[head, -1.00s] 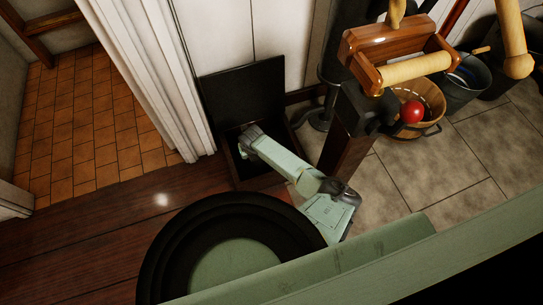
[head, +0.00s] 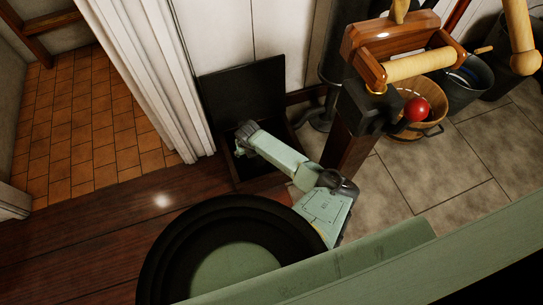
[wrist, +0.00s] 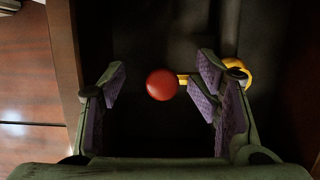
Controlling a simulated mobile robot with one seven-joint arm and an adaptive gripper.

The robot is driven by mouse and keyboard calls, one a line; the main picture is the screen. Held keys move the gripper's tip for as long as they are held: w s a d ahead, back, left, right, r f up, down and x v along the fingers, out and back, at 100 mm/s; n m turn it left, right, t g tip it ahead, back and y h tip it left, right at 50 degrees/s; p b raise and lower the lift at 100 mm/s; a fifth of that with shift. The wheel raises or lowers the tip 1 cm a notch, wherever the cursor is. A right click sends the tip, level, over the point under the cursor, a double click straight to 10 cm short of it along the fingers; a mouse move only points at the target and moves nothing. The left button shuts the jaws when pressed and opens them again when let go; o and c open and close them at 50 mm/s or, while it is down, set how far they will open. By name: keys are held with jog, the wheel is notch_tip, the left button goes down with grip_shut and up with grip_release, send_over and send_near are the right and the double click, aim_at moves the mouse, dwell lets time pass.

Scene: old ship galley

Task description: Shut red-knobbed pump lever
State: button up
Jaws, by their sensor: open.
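The red knob (wrist: 162,84) of the pump lever shows in the wrist view. A short yellow rod (wrist: 184,79) runs right from it to a yellow fitting (wrist: 236,72), partly behind the right finger. My gripper (wrist: 160,82) is open, one finger on each side of the knob, with gaps to both. Whether the fingertips reach the knob's depth I cannot tell. In the head view my arm reaches down into a dark open box (head: 272,166), and the lever is hidden there.
The box's black lid (head: 243,92) stands raised against the white wall. A dark wooden post (head: 350,150) with a wooden roller stands to the right. Behind it are a wooden bucket (head: 428,97) with a red ball (head: 416,109) and a metal bucket (head: 468,87).

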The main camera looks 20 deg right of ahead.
jog(key=shift+d, duration=0.1)
jog(key=p+v, duration=1.1)
jog(key=p, duration=0.1)
dwell(0.5)
